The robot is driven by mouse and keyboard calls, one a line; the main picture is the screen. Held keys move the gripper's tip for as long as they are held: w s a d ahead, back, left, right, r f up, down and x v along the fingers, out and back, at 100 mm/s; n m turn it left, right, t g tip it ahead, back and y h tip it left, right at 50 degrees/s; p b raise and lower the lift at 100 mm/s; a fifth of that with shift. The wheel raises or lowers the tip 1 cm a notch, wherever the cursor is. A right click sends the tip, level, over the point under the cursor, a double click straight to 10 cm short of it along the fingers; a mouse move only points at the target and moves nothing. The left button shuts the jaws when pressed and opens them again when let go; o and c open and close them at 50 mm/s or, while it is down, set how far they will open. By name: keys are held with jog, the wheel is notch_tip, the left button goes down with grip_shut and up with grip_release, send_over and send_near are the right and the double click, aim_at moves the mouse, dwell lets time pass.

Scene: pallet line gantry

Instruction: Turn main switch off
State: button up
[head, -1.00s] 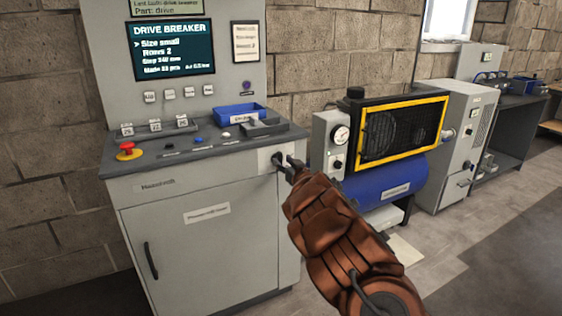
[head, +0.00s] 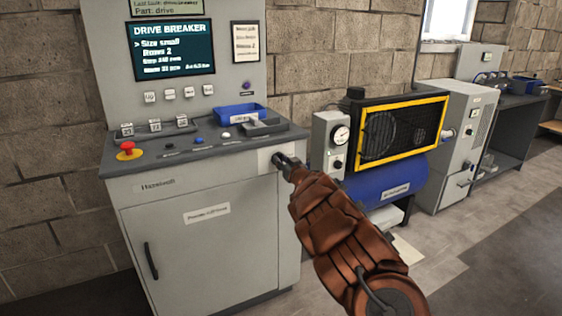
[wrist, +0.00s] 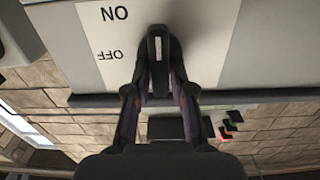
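The main switch is a dark handle (wrist: 158,48) on a white plate (wrist: 208,40) fixed to the grey cabinet's front. The plate carries the words ON and OFF, upside down in the wrist view. The handle stands upright in that view, with a light mark on it. My gripper (wrist: 160,62) has one finger on each side of the handle and appears closed on it. In the head view my gripper (head: 284,161) is at the white plate (head: 267,158), near the cabinet's upper right corner, and hides the handle.
The grey cabinet (head: 215,245) has a sloping panel with a red emergency button (head: 127,151), small buttons and a blue tray (head: 240,112). A screen (head: 174,50) stands above. A blue compressor (head: 385,183) stands right of the cabinet. Open floor lies at the lower right.

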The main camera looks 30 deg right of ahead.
grip_shut()
jog(key=n+b, duration=0.5)
jog(key=n, duration=0.1)
jog(key=f+n+b, duration=0.1)
jog(key=n+b, duration=0.4)
jog(key=n, duration=0.1)
jog(key=a+n+b, duration=0.1)
jog(key=n+b, duration=0.3)
jog(key=n, duration=0.2)
jog(key=shift+w+f+b, duration=0.1)
jog(key=shift+f+b, duration=0.05)
jog(key=shift+b, duration=0.25)
dwell(0.4)
jog(key=o, duration=0.5)
grip_release()
